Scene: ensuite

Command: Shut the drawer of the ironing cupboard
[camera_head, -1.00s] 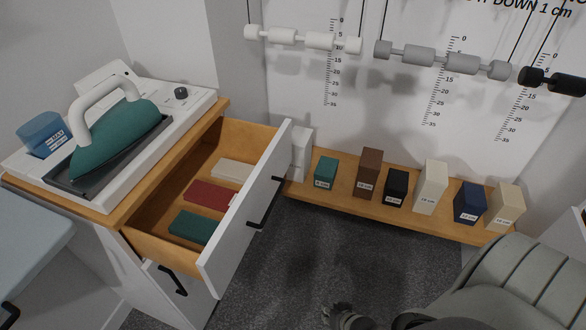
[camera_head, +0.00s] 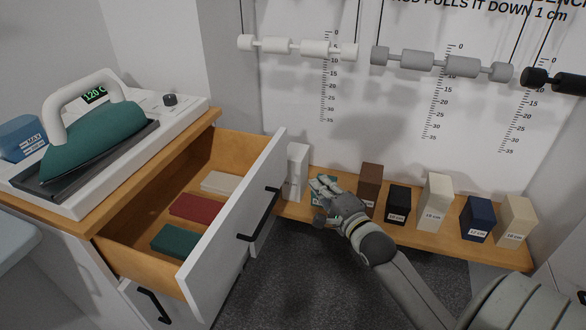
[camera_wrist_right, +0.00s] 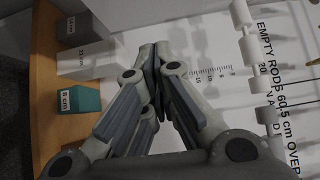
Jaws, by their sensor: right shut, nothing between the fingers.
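The ironing cupboard (camera_head: 205,140) stands at the left with an iron on its wooden top. Its upper drawer (camera_head: 229,225) is pulled well out, with a white front and a black bar handle (camera_head: 264,214). Cream, red and green flat blocks lie inside the drawer. My right gripper (camera_head: 323,187) is shut and empty, to the right of the drawer front and apart from it, over the low shelf. In the right wrist view its fingers (camera_wrist_right: 155,62) meet. My left gripper is not in view.
The low wooden shelf (camera_head: 440,243) carries several labelled blocks, including a tall white one (camera_head: 296,172) close to the drawer front and a teal one (camera_wrist_right: 80,97) near my right gripper. Rods hang on the wall behind. Dark carpet lies clear below.

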